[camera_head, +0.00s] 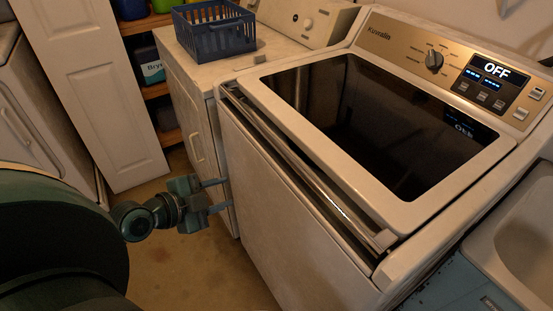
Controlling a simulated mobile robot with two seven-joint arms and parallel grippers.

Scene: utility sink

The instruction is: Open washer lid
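The washer (300,210) is a white top-loader with a gold control panel at its back. Its lid (290,115) has a white frame around a large dark glass pane and lies down over the top. A dark gap with a metallic strip (310,172) runs along the lid's front edge; I cannot tell whether the lid is slightly raised. My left gripper (226,193) is open and empty, its two fingers apart and pointing right. It is low by the washer's front left side, below the lid's edge and apart from the lid. My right gripper is out of view.
A second white machine (195,110) stands left of the washer, with a blue basket (215,30) on top. A sink (525,240) is at the right. A white door (95,90) and shelves are at the back left. Bare floor (200,265) lies below my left gripper.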

